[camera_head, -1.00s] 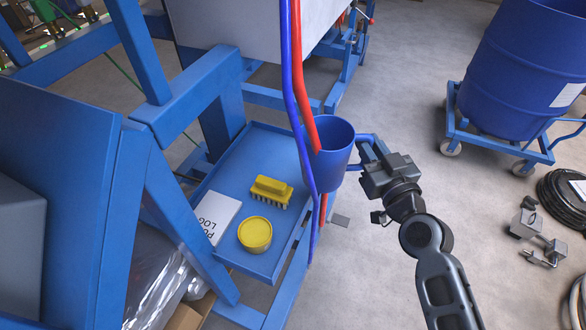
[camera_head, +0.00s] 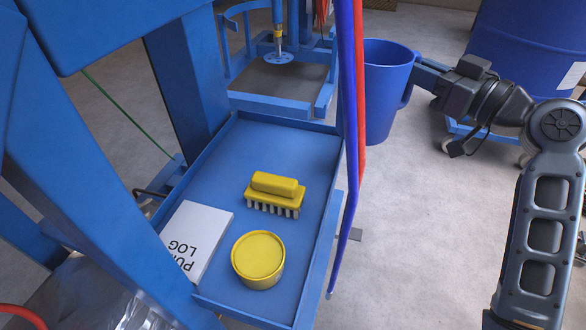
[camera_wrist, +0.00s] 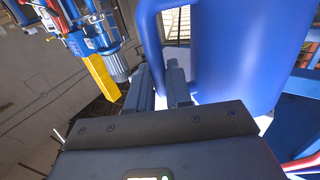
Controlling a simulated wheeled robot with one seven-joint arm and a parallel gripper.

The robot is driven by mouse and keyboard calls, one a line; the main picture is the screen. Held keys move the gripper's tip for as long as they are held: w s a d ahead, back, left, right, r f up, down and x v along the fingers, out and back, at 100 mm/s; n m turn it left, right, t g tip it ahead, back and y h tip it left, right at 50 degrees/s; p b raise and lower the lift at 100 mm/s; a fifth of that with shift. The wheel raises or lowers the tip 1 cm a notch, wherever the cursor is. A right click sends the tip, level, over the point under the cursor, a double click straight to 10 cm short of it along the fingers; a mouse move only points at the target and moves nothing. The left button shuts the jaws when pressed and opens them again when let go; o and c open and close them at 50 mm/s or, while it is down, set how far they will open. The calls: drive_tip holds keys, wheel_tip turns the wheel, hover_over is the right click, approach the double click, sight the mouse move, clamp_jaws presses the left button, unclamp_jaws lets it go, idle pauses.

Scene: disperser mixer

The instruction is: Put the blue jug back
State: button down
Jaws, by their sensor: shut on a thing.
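The blue jug (camera_head: 386,95) is upright in the air at the upper right, beyond the hanging hoses. It also fills the right of the wrist view (camera_wrist: 240,50). My gripper (camera_head: 420,76) is shut on the jug's handle, on the jug's right side. In the wrist view the fingers (camera_wrist: 165,85) are at the handle. The blue tray shelf (camera_head: 225,160) lies left of and below the jug. A yellow brush (camera_head: 274,194), a yellow round tin (camera_head: 258,260) and a white log book (camera_head: 196,240) are on it.
A blue hose (camera_head: 350,150) and a red hose (camera_head: 361,100) hang between the shelf and the jug. A blue frame post (camera_head: 190,80) stands at the left. The shelf's far part is bare. A blue drum (camera_head: 530,50) stands at the back right.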

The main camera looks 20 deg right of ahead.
drive_tip(key=shift+w+r+p, duration=0.1)
drive_tip(key=shift+r+p, duration=0.3)
drive_tip(key=shift+p, duration=0.65)
drive_tip(key=p, duration=0.3)
drive_tip(key=shift+w+d+r+y, duration=0.15)
drive_tip(key=shift+r+y, duration=0.05)
drive_tip(key=shift+y, duration=0.1)
drive_tip(key=shift+d+p, duration=0.1)
drive_tip(key=shift+p, duration=0.8)
drive_tip(key=shift+d+f+p, duration=0.1)
drive_tip(key=shift+f+p, duration=0.25)
drive_tip(key=shift+p, duration=0.9)
drive_tip(key=shift+f, duration=0.2)
drive_tip(key=w+a+f, duration=0.6)
drive_tip(key=a+f, duration=0.3)
drive_tip(key=f, duration=0.2)
drive_tip(key=shift+w+a, duration=0.25)
drive_tip(key=shift+f+b, duration=0.15)
drive_tip(key=shift+b, duration=0.35)
